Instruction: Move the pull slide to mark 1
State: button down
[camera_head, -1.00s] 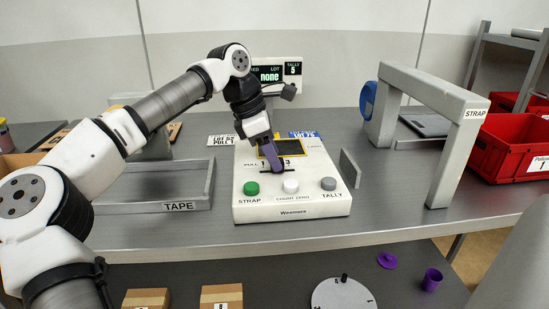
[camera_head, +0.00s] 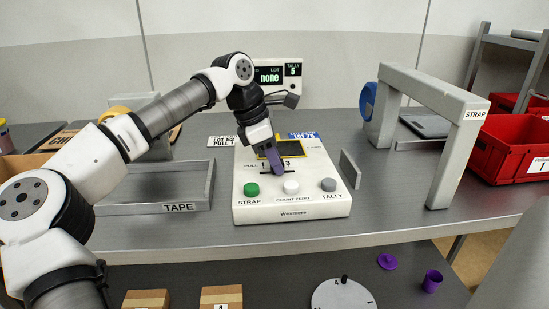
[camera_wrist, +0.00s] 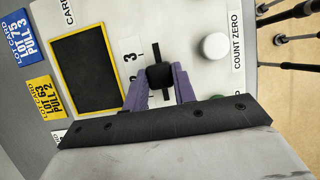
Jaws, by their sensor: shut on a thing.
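The control box (camera_head: 310,208) stands on the table with the pull slide's slot (camera_head: 254,181) across its top. My gripper (camera_head: 277,168) comes down on the slot from above, tilted. In the wrist view its purple fingers (camera_wrist: 160,88) are shut on the black pull slide knob (camera_wrist: 160,77), one on each side. The printed mark 3 (camera_wrist: 128,57) shows beside the slot, a little beyond the knob toward the top of that view. My fingers hide the lower marks, so the exact mark at the knob cannot be told.
A green button (camera_head: 251,189), a white button (camera_head: 291,187) and a grey button (camera_head: 329,184) stand in front of the slot. A black yellow-framed card panel (camera_wrist: 82,69) lies behind it. A grey arch (camera_head: 440,150) stands to the right.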

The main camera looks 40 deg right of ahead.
aim_at(266, 173)
jog(key=w+a, duration=0.1)
jog(key=a+p, duration=0.1)
jog(key=a, duration=0.1)
jog(key=shift+w, duration=0.4)
jog(key=c, duration=1.1)
grip_release()
jog(key=v, duration=1.3)
jog(key=shift+w+r+p, duration=0.1)
jog(key=shift+r+p, duration=0.3)
jog(key=shift+r, duration=0.05)
